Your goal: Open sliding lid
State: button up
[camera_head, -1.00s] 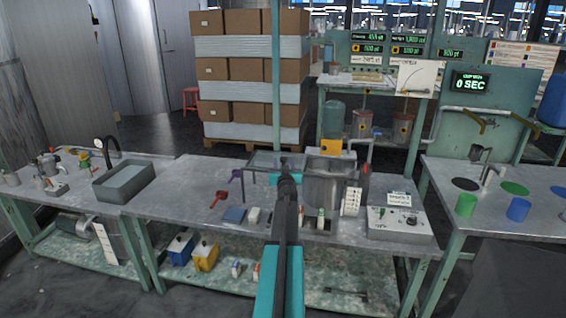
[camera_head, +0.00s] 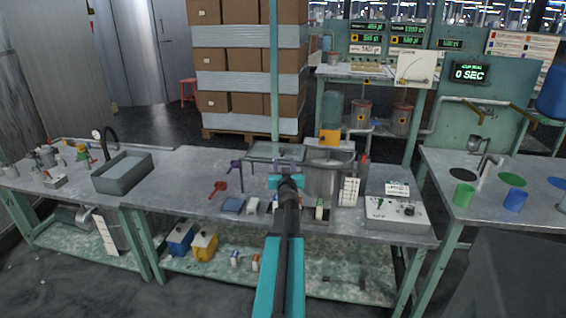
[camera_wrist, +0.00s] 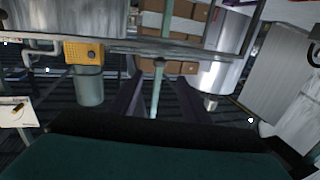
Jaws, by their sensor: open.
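A flat, glassy grey panel in a thin frame (camera_head: 265,150), which looks like the sliding lid, lies level at the back of the middle bench. It sits just left of a round metal vat (camera_head: 325,182); I cannot tell how much of the vat it covers. My gripper (camera_head: 287,182) is in front of the panel's near edge, apart from it as far as I can see, with my arm hiding part of the bench. In the wrist view my gripper's two dark fingers (camera_wrist: 158,88) are spread with nothing between them. A grey framed edge crosses above them there.
The metal bench (camera_head: 175,185) also carries a sink (camera_head: 122,172) and a red-handled tool (camera_head: 218,188) at left, and a control box (camera_head: 396,212) at right. A green post (camera_head: 275,70) rises behind the panel. A yellow box (camera_head: 330,137) stands behind the vat.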

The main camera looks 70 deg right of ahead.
jog(key=shift+v, duration=0.8)
jog(key=shift+w, duration=0.1)
